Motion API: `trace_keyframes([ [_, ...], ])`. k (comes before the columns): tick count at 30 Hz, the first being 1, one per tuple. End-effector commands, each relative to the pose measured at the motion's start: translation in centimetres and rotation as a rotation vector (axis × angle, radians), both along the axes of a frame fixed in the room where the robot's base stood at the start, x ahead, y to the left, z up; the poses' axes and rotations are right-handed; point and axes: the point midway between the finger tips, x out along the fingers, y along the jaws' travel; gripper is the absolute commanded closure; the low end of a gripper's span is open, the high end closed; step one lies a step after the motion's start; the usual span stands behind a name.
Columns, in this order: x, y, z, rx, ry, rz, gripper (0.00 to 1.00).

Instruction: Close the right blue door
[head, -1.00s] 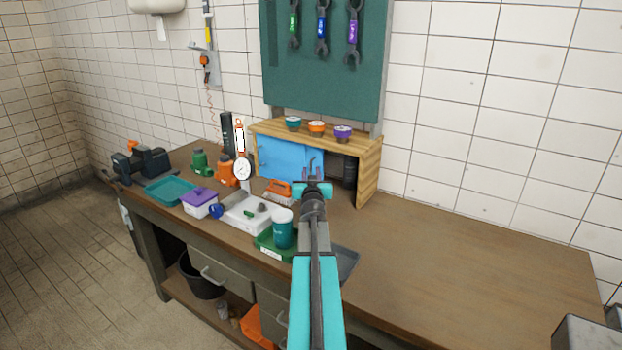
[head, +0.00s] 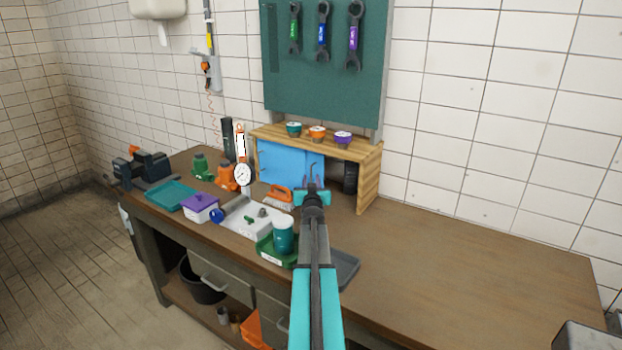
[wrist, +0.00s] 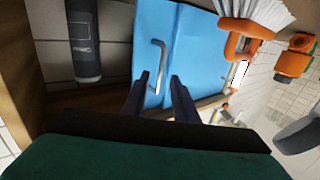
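The wooden cabinet (head: 369,176) stands on the bench against the wall, with blue panels across its front. The right blue door (head: 315,157) is partly behind my gripper. To its right the cabinet is uncovered, and a dark bottle (head: 350,177) shows inside. In the wrist view the blue door (wrist: 195,50) fills the middle, with its bent metal handle (wrist: 161,58). My gripper (wrist: 160,82) is open, its two dark fingers either side of the handle's near end. I cannot tell whether they touch it. In the head view my gripper (head: 312,183) is in front of this door.
An orange-handled brush (head: 279,194) lies left of my gripper; a dial gauge (head: 242,172) stands further left. A teal cup (head: 283,236) and green tray stand close to my arm. Cups sit on the cabinet top. The bench (head: 470,245) to the right is clear.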

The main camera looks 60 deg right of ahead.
Motion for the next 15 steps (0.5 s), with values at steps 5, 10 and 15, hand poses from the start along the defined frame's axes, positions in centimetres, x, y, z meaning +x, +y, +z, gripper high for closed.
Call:
trace_keyframes([
  [5, 0.7, -1.2, 0.0, 0.0, 0.0, 0.0, 0.74],
  [10, 1.0, -1.6, 0.0, 0.0, 0.0, -0.001, 0.74],
  [15, 1.0, -1.7, 0.0, 0.0, 0.0, -0.001, 0.74],
])
